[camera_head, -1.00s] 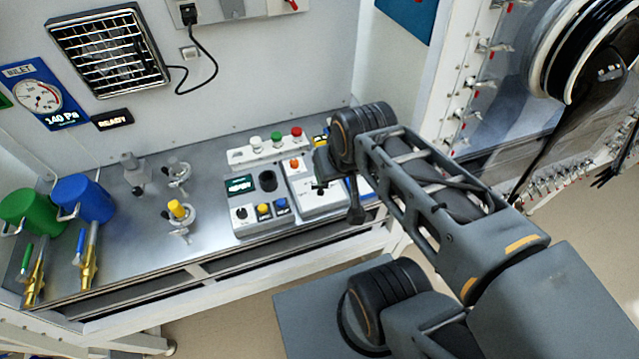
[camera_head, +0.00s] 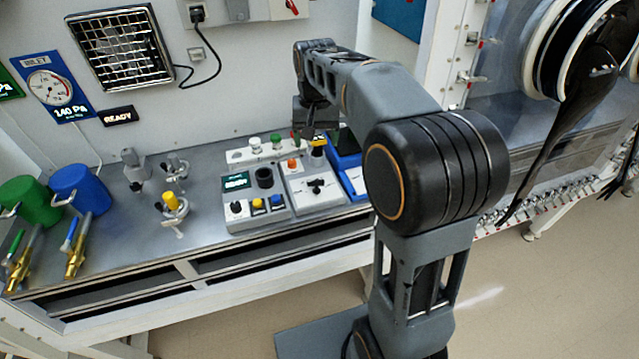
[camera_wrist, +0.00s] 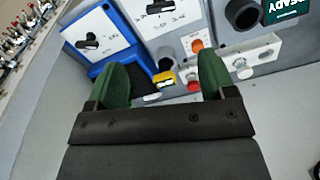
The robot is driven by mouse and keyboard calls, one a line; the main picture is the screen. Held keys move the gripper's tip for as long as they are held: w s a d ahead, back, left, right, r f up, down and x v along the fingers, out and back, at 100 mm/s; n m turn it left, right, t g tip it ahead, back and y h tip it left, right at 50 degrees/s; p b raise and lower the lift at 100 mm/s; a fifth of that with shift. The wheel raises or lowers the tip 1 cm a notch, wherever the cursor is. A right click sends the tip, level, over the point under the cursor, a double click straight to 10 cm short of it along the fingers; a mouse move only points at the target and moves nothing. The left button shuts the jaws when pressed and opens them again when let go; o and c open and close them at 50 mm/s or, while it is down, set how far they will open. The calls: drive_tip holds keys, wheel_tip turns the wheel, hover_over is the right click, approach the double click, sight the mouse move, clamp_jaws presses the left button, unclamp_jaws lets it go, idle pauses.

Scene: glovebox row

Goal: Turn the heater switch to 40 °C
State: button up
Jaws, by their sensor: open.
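A grey box with a black rotary knob (camera_head: 315,186) and an orange button stands on the bench; the knob also shows in the wrist view (camera_wrist: 160,7). Right of it in the head view is a blue unit (camera_head: 345,148) with a white plate; in the wrist view the plate carries another black knob (camera_wrist: 88,42). The labels are too small to tell which is the heater switch. My gripper (camera_wrist: 162,78) is open and empty, its green fingers apart above the button strip behind the boxes. In the head view its fingers are partly hidden.
A strip with white, green and red buttons (camera_head: 256,149) lies behind the boxes. A yellow-topped part (camera_wrist: 164,78) shows between my fingers in the wrist view. A box with a green READY display (camera_head: 237,182) stands left. Blue (camera_head: 80,190) and green mugs stand far left.

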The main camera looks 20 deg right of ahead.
sight(316, 183)
wheel_tip(316, 183, down, 14)
drive_tip(key=shift+r, duration=0.2)
idle(0.4)
drive_tip(key=shift+c, duration=0.4)
drive_tip(key=c, duration=0.8)
drive_tip(key=shift+d, duration=0.1)
drive_tip(key=shift+c, duration=0.3)
drive_tip(key=shift+m, duration=3.2)
